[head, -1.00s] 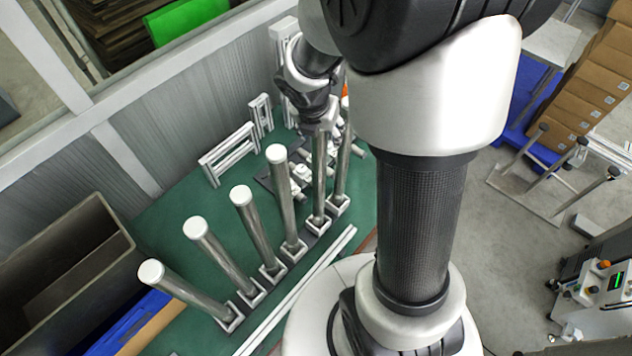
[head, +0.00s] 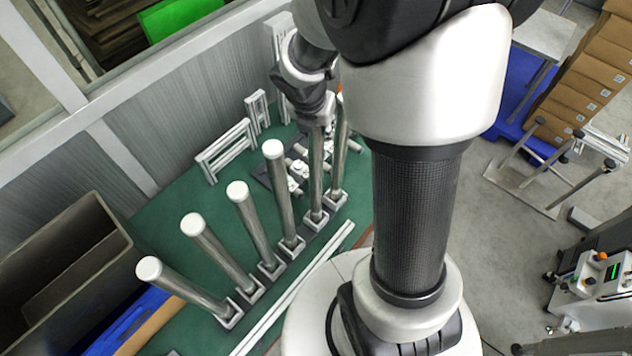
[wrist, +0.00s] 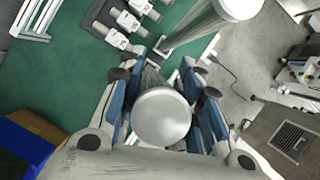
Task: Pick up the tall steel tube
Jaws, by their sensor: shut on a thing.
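The tall steel tubes stand in a row in square holders on the green table. The held steel tube (head: 316,170) is second from the right end in the head view, upright, its foot at its holder. My gripper (head: 317,112) is shut around its upper end. In the wrist view, the round pale cap of the held steel tube (wrist: 162,117) shows between the blue-padded fingers of my gripper (wrist: 164,100). The cap hides most of the shaft there. I cannot tell whether the foot is clear of the holder.
A neighbouring tube (head: 341,150) stands close on the right; it also shows in the wrist view (wrist: 208,25). Several more tubes, including one close on the left (head: 279,195), stand nearby. White fittings (head: 297,170) lie behind. A grey bin (head: 110,230) stands at the left.

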